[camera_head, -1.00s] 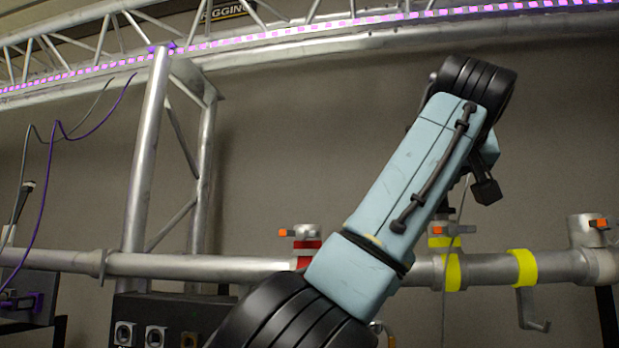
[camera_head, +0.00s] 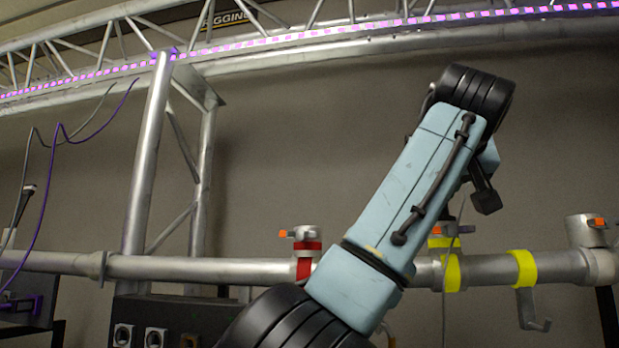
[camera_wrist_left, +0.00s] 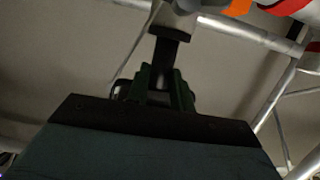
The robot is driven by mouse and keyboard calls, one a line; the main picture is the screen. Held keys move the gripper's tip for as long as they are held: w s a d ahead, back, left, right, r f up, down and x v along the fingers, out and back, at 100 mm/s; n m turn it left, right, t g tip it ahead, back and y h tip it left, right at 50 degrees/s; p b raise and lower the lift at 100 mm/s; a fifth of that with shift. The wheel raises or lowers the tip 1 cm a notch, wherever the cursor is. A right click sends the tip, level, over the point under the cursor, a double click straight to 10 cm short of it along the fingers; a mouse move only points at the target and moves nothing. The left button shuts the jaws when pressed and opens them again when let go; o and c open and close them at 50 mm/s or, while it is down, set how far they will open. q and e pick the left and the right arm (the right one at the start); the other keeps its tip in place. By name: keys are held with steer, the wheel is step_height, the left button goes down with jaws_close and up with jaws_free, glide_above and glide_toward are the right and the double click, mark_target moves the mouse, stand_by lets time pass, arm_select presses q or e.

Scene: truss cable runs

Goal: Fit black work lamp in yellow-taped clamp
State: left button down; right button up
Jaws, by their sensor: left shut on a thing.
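The yellow-taped clamp (camera_head: 451,272) sits on the horizontal pipe, right of centre in the head view. Its upper part, with an orange-tipped handle, is partly behind my left arm. My left gripper (camera_wrist_left: 166,88) shows in the left wrist view with green fingers shut on the black work lamp (camera_wrist_left: 170,47). The lamp's dark stem points up to a pale metal fitting (camera_wrist_left: 178,20); I cannot tell whether they touch. In the head view the fingers are hidden by my arm; a small dark block shows beside the wrist. My right gripper is not in view.
A red-taped clamp (camera_head: 308,262) stands further left on the pipe (camera_head: 200,268). A second yellow band (camera_head: 522,268) with a grey hook is to the right. A thin grey cable (camera_head: 444,310) hangs near the yellow-taped clamp. Truss and upright posts stand behind.

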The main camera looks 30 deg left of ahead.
arm_select(q)
steer(key=c, duration=1.1)
jaws_free()
steer(key=shift+c, duration=0.2)
steer(key=shift+f, duration=0.15)
steer(key=b+v, duration=0.3)
steer(key=v, duration=1)
steer(key=shift+s+r, duration=0.15)
steer(key=shift+r, duration=0.05)
steer(key=shift+d, duration=0.15)
